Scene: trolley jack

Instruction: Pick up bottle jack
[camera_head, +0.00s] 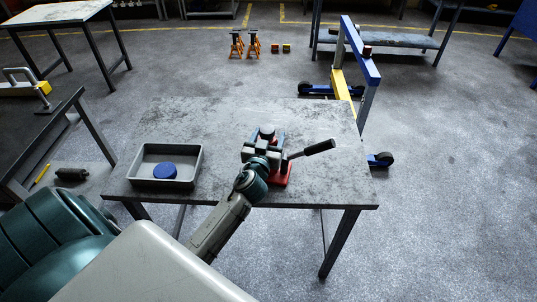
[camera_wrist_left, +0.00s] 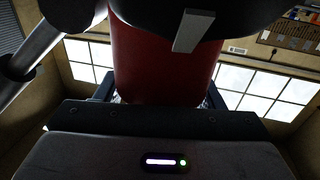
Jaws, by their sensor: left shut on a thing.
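The bottle jack (camera_head: 279,177) is red with a dark top and a lever with a black grip (camera_head: 319,147) pointing right. It stands on the grey table (camera_head: 230,120), right of centre. My left gripper (camera_head: 264,150) reaches it from the front and is shut on it, hiding part of its body. In the left wrist view the red body of the jack (camera_wrist_left: 165,65) fills the space between the fingers, with dark parts above it. I cannot tell whether its base is clear of the table. My right gripper is not in view.
A grey tray (camera_head: 192,152) with a blue round piece (camera_head: 165,171) inside stands on the table's left. A blue and yellow hoist (camera_head: 360,52) stands behind the table's right side. Orange stands (camera_head: 238,45) are on the floor beyond. The table's back half is clear.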

